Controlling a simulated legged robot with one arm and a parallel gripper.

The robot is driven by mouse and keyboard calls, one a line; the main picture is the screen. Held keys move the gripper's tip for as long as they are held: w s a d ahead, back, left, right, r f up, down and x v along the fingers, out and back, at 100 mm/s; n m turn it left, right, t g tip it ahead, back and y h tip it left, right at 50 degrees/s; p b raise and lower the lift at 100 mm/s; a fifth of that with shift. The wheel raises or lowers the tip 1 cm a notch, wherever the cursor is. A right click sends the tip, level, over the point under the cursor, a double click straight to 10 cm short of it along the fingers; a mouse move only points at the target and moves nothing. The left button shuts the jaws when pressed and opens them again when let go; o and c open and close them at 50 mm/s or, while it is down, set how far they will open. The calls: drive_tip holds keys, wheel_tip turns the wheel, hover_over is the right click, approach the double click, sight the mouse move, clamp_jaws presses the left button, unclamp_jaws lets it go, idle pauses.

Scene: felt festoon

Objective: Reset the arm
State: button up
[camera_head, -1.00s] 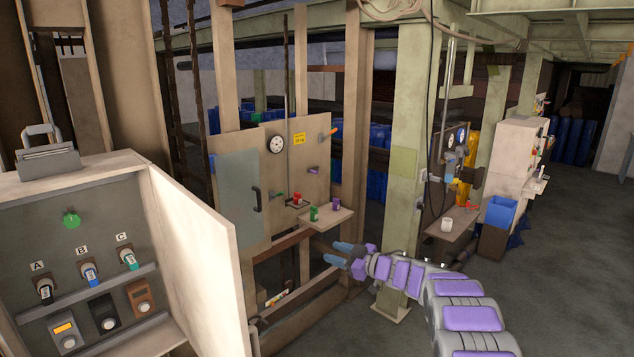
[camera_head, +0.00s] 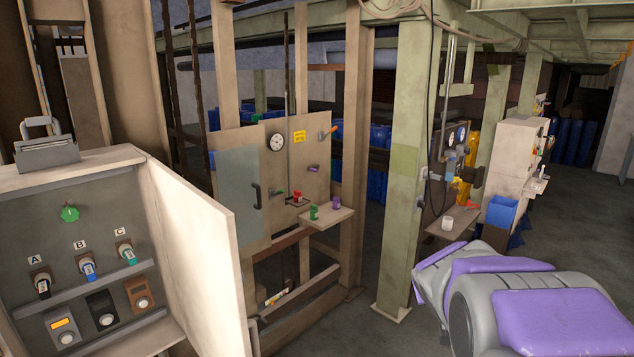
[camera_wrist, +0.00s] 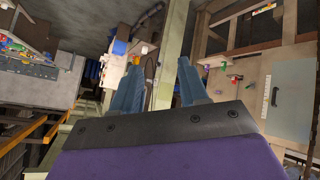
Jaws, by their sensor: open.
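My gripper (camera_wrist: 158,82) shows in the wrist view with its two blue-grey fingers apart and nothing between them. In the head view the gripper itself is out of sight; only my grey and purple arm links show at the lower right. Ahead in the head view stands a wooden panel (camera_head: 312,160) with a gauge (camera_head: 277,143), a grey door (camera_head: 239,190) and a small shelf (camera_head: 328,219). A green item (camera_head: 314,212) and a purple item (camera_head: 337,203) are at the shelf. The arm touches nothing that I can see.
An open cabinet (camera_head: 200,250) with sockets and plugs marked A, B, C stands at the left. A green post (camera_head: 402,160) rises close to my arm. A side table (camera_head: 452,222) holds a white mug (camera_head: 447,224). A blue bin (camera_head: 501,211) is beside it. The floor at right is clear.

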drive_tip(key=s+a+f+g+y, duration=0.1)
drive_tip(key=s+a+f+g, duration=0.2)
drive_tip(key=s, duration=1)
drive_tip(key=s+a+f+g+y+b, duration=0.1)
drive_tip(key=s+a+f+g, duration=0.3)
drive_tip(key=s, duration=0.9)
drive_tip(key=s+a+f+g+y, duration=0.2)
drive_tip(key=s+a+f+g, duration=0.1)
drive_tip(key=s, duration=1)
drive_tip(key=shift+s+a+f, duration=0.15)
drive_tip(key=shift+s+a, duration=0.25)
drive_tip(key=shift+a, duration=0.5)
